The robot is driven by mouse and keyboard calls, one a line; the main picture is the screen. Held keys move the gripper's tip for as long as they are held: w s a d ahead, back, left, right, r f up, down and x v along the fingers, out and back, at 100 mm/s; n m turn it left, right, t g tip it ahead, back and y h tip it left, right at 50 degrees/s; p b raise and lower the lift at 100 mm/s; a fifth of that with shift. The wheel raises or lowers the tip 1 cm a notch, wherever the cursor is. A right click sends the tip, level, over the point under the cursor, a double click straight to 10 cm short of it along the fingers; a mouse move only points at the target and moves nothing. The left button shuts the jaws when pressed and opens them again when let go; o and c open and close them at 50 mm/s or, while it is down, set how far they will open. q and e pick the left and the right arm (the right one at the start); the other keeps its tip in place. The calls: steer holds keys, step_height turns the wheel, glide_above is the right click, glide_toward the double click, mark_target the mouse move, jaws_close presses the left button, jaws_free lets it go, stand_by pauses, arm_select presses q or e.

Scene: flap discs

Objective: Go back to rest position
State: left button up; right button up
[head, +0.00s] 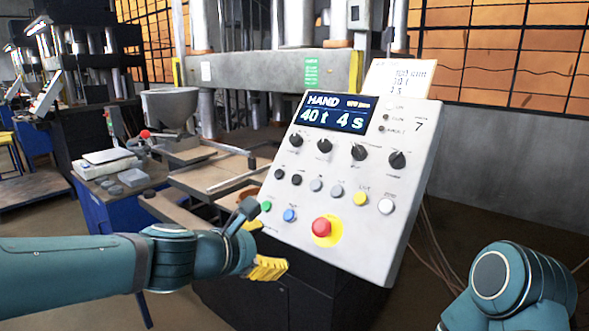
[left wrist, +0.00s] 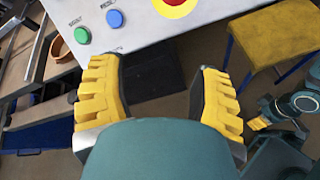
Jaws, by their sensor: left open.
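My left gripper (head: 262,248) is in front of the lower left edge of the tilted control panel (head: 372,225). It is open, with nothing between its yellow fingers; the left wrist view also shows the open fingers (left wrist: 160,85). The panel's green button (left wrist: 82,36) and blue button (left wrist: 115,18) are just beyond the fingers. I cannot tell whether a finger touches the panel. My right arm (head: 510,285) is folded at the lower right, its gripper out of the head view. In the left wrist view, my right gripper (left wrist: 259,123) shows small at the right edge, its opening unclear.
A red stop button (head: 322,227) stands out from the panel, whose display reads "HAND 40 t 4 s". Left of it are a workbench with trays (head: 205,180) and a grey hopper (head: 170,106). A yellow-topped stool (left wrist: 280,35) stands to the right in the left wrist view.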

arm_select(q)
steer(key=s+a+f+m+g+y, duration=0.25)
steer(key=f+m, duration=0.25)
steer(key=f, duration=0.9)
steer(key=s+a+f+m+g+y, duration=0.1)
steer(key=a+f+m+g+y, duration=0.3)
steer(key=f, duration=1.1)
steer(key=s+d+f+m+g+h, duration=0.1)
steer(key=s+f+m+h, duration=0.1)
steer(key=s+f+m, duration=0.9)
step_height(320, 180, down, 4)
steer(key=shift+s+d+f+m+g, duration=0.2)
steer(key=shift+s+m+g, duration=0.2)
steer(key=shift+s, duration=0.45)
steer(key=shift+h, duration=0.25)
